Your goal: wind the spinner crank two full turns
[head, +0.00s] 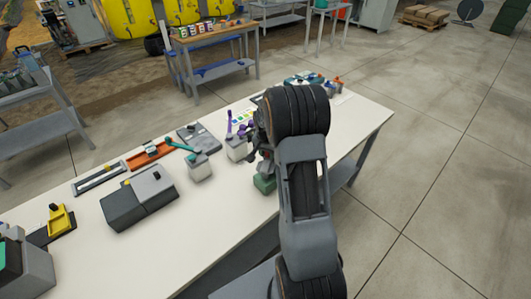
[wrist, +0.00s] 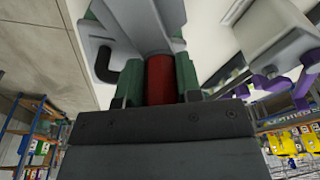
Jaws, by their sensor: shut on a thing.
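In the wrist view, my gripper (wrist: 158,92) is shut on a red cylindrical grip, which I take to be the handle of the spinner crank (wrist: 160,78). A pale grey arm or plate (wrist: 140,22) lies just beyond the red grip. Dark green parts (wrist: 186,74) flank the red grip on both sides. In the head view, my gripper (head: 262,152) is over the table's right part and mostly hidden by my arm. A green block (head: 264,184) shows just below it; the red grip is hidden there. The crank's turn angle cannot be told.
A white block with a purple lever (head: 229,126) stands close left of my gripper. A teal-handled block (head: 199,168), a dark grey box (head: 138,198) and an orange slide (head: 150,154) stand farther left on the white table (head: 205,235). The table's front strip is clear.

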